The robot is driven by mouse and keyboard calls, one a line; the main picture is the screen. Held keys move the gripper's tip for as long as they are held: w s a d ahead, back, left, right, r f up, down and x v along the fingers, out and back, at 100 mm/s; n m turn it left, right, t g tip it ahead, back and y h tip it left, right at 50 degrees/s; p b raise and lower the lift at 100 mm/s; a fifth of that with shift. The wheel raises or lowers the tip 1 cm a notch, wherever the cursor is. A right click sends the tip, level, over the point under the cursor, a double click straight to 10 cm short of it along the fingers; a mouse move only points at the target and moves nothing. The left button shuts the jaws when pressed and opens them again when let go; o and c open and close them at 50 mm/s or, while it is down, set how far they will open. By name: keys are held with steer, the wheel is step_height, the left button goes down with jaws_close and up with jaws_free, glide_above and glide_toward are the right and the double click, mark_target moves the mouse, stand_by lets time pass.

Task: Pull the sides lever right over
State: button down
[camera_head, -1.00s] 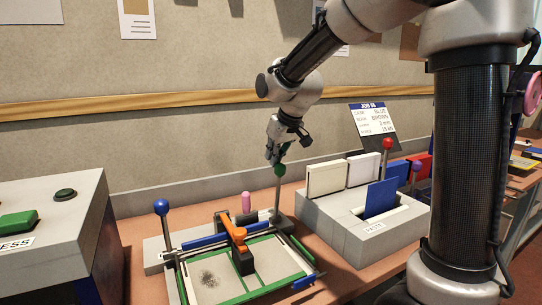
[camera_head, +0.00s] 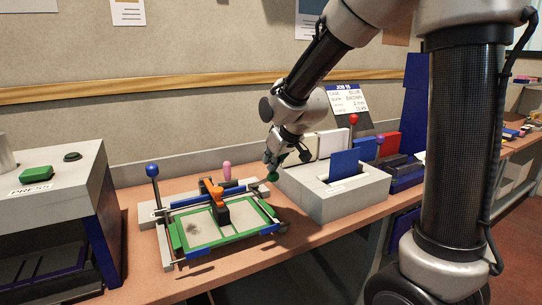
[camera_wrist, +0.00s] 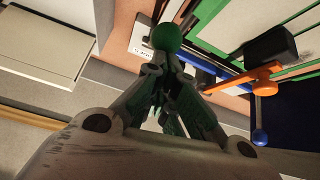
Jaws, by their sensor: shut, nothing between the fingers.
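The lever with the green knob (camera_head: 272,175) is at the right rear of the frame fixture (camera_head: 150,212). Its knob sits low and leans to the right; most of its rod is hard to make out. My gripper (camera_head: 270,164) is just above and behind the knob. In the wrist view the green knob (camera_wrist: 167,37) is just beyond the tips of my gripper (camera_wrist: 160,68), which is shut with nothing between the fingers. I cannot tell whether they touch the knob. The fixture carries green side bars (camera_head: 177,238) and an orange clamp (camera_head: 212,190).
A blue-knobbed lever (camera_head: 152,170) stands upright at the fixture's left and a pink knob (camera_head: 227,168) behind. A grey paste box (camera_head: 345,200) with panels is close on the right. The press (camera_head: 45,180) stands at the left.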

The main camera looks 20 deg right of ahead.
steer(key=shift+s+d+f, duration=0.15)
steer(key=shift+s+f, duration=0.75)
steer(key=shift+f, duration=0.1)
steer(key=shift+r, duration=0.1)
steer(key=r, duration=0.1)
steer(key=w+r, duration=0.1)
steer(key=r, duration=0.1)
steer(key=w+a+r, duration=0.1)
steer(key=shift+w+a+r, duration=0.1)
steer(key=shift+r, duration=0.3)
steer(key=s+d+r, duration=0.2)
steer(key=s, duration=0.6)
steer(key=shift+s+d, duration=0.2)
steer(key=shift+s, duration=0.2)
